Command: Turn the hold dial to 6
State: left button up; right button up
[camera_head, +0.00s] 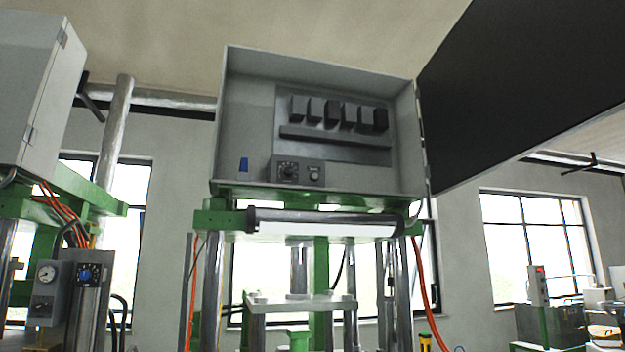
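A small grey control box (297,172) sits at the lower middle of an open cabinet (245,110). It carries a dark round dial (288,170) with pale marks around it, and a smaller round knob (314,173) to its right. The marks are too small to read, so I cannot tell the dial's setting. Another dial with a blue knob (84,274) is on the machine at the left. No label tells me which one is the hold dial. Neither of my grippers is in view.
The cabinet door (510,85) stands open, a large dark panel at the upper right. A blue switch (243,164) is left of the control box. Below the cabinet are a green frame (230,218) and a horizontal cylinder (325,217). An orange hose (428,285) hangs at the right.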

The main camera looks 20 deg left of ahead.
aim_at(288, 171)
jog(key=u, duration=0.6)
jog(key=i, duration=0.9)
jog(key=u, duration=0.95)
